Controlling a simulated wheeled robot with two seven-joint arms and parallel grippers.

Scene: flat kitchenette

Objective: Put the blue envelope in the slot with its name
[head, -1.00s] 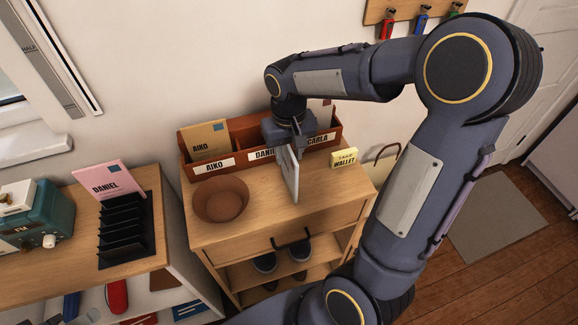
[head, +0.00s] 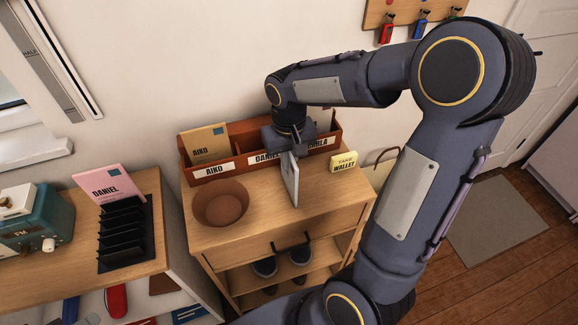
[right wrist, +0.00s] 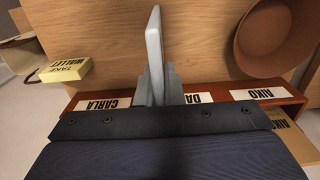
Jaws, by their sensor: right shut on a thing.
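My right gripper (head: 291,152) is shut on a thin pale grey-blue envelope (head: 290,182), held upright and nearly edge-on in front of the letter sorter. Its name cannot be read. In the right wrist view the gripper (right wrist: 157,88) pinches the envelope (right wrist: 153,42). The brown letter sorter (head: 186,160) has slots labelled AIKO (head: 213,170), DANIEL (head: 264,158) and CARLA (head: 319,143). The gripper partly covers the DANIEL and CARLA labels and the slots behind. A tan AIKO envelope (head: 208,144) stands in the AIKO slot. My left gripper is out of view.
A brown bowl (head: 221,205) sits left of the held envelope, and a yellow TAKE WALLET note (head: 343,161) stands to its right. A pink DANIEL envelope (head: 108,184) stands at a black rack (head: 124,235) on the left shelf. The cabinet top's front (head: 250,232) is clear.

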